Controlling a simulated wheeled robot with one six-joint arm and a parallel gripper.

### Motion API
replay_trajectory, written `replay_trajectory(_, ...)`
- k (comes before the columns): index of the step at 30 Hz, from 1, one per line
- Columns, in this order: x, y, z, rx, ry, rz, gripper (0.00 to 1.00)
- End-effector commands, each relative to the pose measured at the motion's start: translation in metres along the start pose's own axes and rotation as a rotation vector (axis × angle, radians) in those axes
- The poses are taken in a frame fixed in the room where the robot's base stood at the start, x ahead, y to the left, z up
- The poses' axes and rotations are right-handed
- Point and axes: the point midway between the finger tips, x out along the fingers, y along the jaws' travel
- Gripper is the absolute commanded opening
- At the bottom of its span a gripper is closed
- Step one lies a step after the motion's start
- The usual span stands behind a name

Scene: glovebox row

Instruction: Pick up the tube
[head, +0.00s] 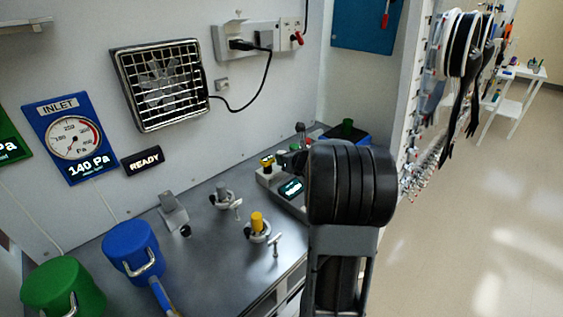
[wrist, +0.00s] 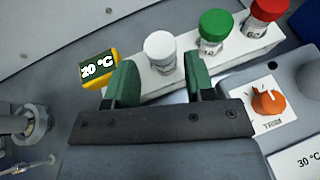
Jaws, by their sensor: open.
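In the wrist view, a tube with a white cap (wrist: 159,45) stands in a white rack (wrist: 232,62). A green-capped tube (wrist: 213,28) and a red-capped tube (wrist: 268,10) stand in the same rack to its right. My gripper (wrist: 160,68) is open, with two green fingers and nothing held. The white-capped tube shows at the gap between the fingertips; I cannot tell whether either finger touches it. In the head view my dark arm hides the gripper and most of the rack area.
A yellow-framed 20 °C display (wrist: 99,68) is close to the left finger. An orange knob (wrist: 268,102) is right of the right finger. In the head view, a yellow-topped clamp (head: 257,224) and a blue canister (head: 131,248) stand on the grey bench (head: 215,262).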

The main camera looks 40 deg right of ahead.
Motion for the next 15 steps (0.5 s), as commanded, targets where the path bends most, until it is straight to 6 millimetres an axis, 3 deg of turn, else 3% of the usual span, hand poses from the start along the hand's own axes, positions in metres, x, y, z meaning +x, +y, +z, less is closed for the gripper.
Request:
replay_trajectory(7,0.034,0.000,0.000,-0.001,0.003,0.003,0.49)
replay_trajectory(15,0.044,-0.001,0.001,0.000,0.001,0.000,0.49)
